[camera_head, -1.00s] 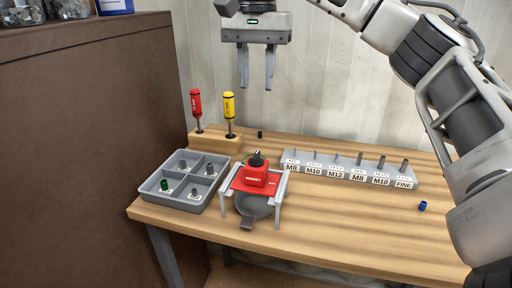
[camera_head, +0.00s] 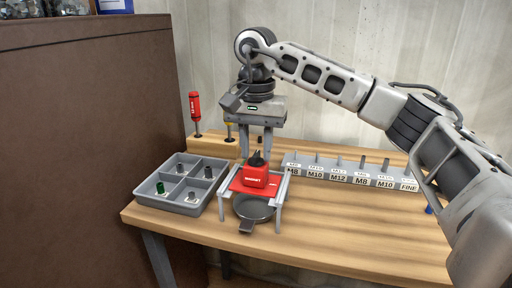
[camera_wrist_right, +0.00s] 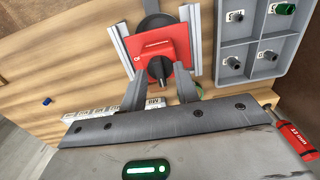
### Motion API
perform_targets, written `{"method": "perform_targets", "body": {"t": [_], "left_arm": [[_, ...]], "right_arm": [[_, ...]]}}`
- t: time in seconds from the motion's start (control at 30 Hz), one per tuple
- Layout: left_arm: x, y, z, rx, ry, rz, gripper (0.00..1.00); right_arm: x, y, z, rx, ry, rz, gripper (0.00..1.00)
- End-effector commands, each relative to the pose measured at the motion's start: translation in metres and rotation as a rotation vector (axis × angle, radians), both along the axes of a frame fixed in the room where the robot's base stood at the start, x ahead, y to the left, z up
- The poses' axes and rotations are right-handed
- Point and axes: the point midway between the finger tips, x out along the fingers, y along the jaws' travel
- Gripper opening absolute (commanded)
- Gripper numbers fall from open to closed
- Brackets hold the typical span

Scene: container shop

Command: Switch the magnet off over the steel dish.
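The red magnet (camera_head: 256,177) with a black knob (camera_head: 257,160) on top sits on a small stand (camera_head: 282,190) with pale rails and legs. The dark round steel dish (camera_head: 254,210) is under the magnet, with its handle toward the front. My right gripper (camera_head: 256,150) points down, just above and behind the magnet. Its two fingers are apart and empty. In the right wrist view the knob (camera_wrist_right: 160,69) shows between and just beyond the open fingers (camera_wrist_right: 159,78); I cannot tell whether they touch it. My left gripper is not in view.
A grey four-compartment tray (camera_head: 177,205) with small parts, one green, stands left of the stand. A red screwdriver (camera_head: 195,107) stands in a wooden block (camera_head: 215,146). A labelled rack of pegs (camera_head: 350,177) lies right. The front right bench (camera_head: 350,235) is clear.

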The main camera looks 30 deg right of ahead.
Motion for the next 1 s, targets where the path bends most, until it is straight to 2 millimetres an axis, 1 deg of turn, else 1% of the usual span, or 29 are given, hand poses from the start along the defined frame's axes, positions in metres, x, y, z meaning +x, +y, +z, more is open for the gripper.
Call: {"method": "perform_targets", "body": {"t": [0.23, 0.27, 0.3, 0.33, 0.37, 0.73, 0.87, 1.0], "left_arm": [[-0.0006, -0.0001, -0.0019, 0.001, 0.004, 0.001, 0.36], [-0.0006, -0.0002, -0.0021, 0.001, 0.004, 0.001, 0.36], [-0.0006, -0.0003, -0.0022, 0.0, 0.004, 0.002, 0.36], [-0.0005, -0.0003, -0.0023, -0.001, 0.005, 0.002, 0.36], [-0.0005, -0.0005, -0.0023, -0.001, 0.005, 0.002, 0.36], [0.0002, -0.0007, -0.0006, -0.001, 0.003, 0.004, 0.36], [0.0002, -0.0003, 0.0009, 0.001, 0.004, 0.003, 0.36], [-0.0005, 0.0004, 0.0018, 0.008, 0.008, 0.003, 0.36]], "right_arm": [[-0.0001, -0.0001, -0.0011, -0.001, 0.001, 0.0, 0.31], [-0.0001, -0.0001, -0.001, -0.001, 0.001, 0.0, 0.25], [-0.0001, -0.0001, -0.001, -0.001, 0.001, 0.0, 0.14], [-0.0001, -0.0001, -0.001, -0.001, 0.001, 0.0, 0.06], [-0.0001, -0.0001, -0.001, -0.001, 0.001, 0.0, 0.0], [0.0, 0.0, -0.0003, 0.0, 0.0, -0.026, 0.0], [0.0001, 0.0, -0.0001, -0.001, 0.001, -0.078, 0.0], [0.0002, 0.0001, 0.0004, 0.0, 0.001, -0.169, 0.0]]}}
